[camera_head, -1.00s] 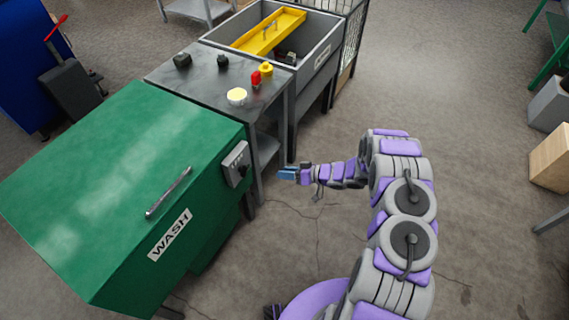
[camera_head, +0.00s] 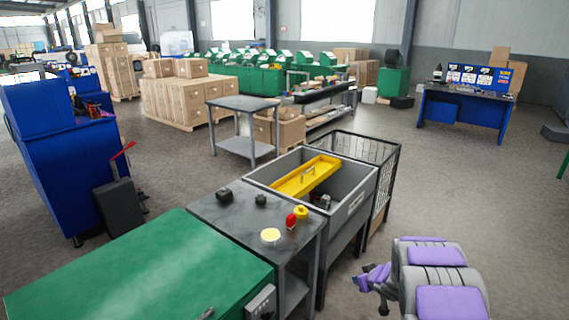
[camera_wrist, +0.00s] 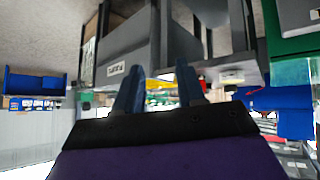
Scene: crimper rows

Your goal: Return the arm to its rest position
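My arm (camera_head: 440,280), in purple and grey links, shows at the bottom right of the head view, folded in close to my body. It is to the right of the grey table and sink, with a gap of floor between. A small purple wrist part (camera_head: 374,277) shows at its left side; the fingers cannot be made out there. In the wrist view my gripper (camera_wrist: 158,90) has its two blue fingers apart with nothing between them. The wrist view looks upside down.
A green machine (camera_head: 140,275) stands at the lower left. Beside it are a grey table (camera_head: 235,232) with small items and a grey sink (camera_head: 350,205) with a yellow tray (camera_head: 306,177). A wire cage (camera_head: 385,165) stands behind. Open floor (camera_head: 480,190) lies right.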

